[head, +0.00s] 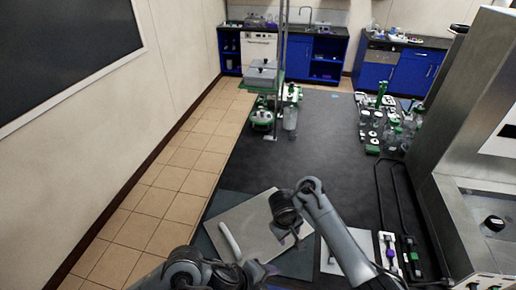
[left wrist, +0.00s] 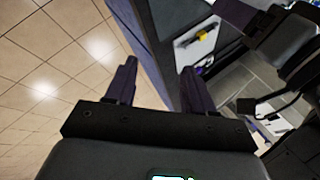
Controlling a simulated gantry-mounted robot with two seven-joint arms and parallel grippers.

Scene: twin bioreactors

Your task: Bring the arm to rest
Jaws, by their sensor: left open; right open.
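My right arm comes in from the lower right of the head view, bent at a raised elbow. Its gripper (head: 288,238) hangs open and empty over the light grey board (head: 215,222). My left arm is folded low at the bottom edge of the head view, where its gripper is hard to make out. In the left wrist view my left gripper (left wrist: 157,85) shows two dark fingers spread apart with nothing between them. The tiled floor and a dark edge lie beyond the fingers.
A pale curved piece (head: 229,240) lies on the board. A green-framed stand (head: 262,82) rises at the far left of the dark worktop (head: 325,140). Green-and-clear vessels (head: 385,125) stand at the right, near a large steel unit (head: 455,110). The worktop's middle is clear.

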